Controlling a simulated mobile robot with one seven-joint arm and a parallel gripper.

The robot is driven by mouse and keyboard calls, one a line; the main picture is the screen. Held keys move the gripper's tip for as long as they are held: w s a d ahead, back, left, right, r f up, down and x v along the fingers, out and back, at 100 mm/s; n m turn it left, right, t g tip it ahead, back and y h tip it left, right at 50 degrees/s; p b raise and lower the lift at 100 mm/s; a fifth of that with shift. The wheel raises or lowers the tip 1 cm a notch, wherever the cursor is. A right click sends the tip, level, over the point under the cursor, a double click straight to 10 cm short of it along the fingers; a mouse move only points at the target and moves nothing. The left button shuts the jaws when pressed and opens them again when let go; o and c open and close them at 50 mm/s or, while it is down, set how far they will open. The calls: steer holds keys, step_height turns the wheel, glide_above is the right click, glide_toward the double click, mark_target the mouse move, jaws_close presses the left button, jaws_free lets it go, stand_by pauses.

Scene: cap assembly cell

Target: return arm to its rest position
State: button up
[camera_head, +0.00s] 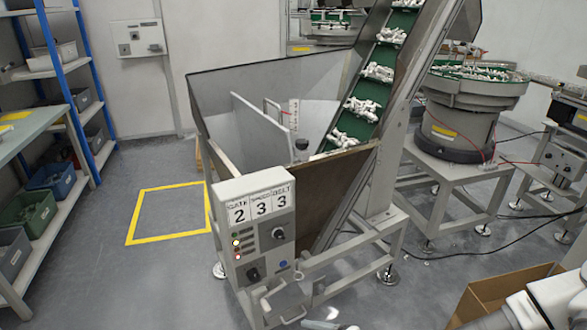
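The task names only my arm. A white rounded part at the lower right edge looks like a link of my arm, cut off by the frame. No gripper fingers show in the head view, so I cannot see whether the gripper holds anything. A small pale object (328,322) is cut off at the bottom edge; I cannot tell what it is.
A hopper (215,105) with a control box (255,225) stands in the middle. A green cleated conveyor (372,90) carries white parts upward. A bowl feeder (465,95) stands right. A cardboard box (500,290) is lower right. Shelves (45,70) line the left; the yellow-marked floor is clear.

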steer(key=s+d+n+g+h, duration=0.2)
steer(key=d+n+g+h, duration=0.3)
steer(key=d, duration=0.3)
steer(key=w+d+r+n+t+h, duration=0.1)
steer(key=w+d+r+n+h, duration=0.15)
steer(key=r, duration=0.35)
steer(key=w+d+r+n+h, duration=0.1)
steer(key=d+r+n+h, duration=0.1)
steer(key=d+r+n, duration=0.3)
steer(key=s+a+r+t+h, duration=0.1)
steer(key=s+a+r, duration=0.15)
steer(key=r, duration=0.75)
steer(key=s+a+r+t, duration=0.15)
steer(key=s+r, duration=0.25)
steer(key=r, duration=0.7)
steer(key=s+a+r+m+y, duration=0.1)
steer(key=s+a+r+m, duration=0.15)
steer(key=s, duration=0.45)
step_height(320, 180, up, 11)
steer(key=n+p, duration=0.1)
steer(key=p, duration=1.1)
steer(key=shift+w+f, duration=0.15)
steer(key=shift+w, duration=0.1)
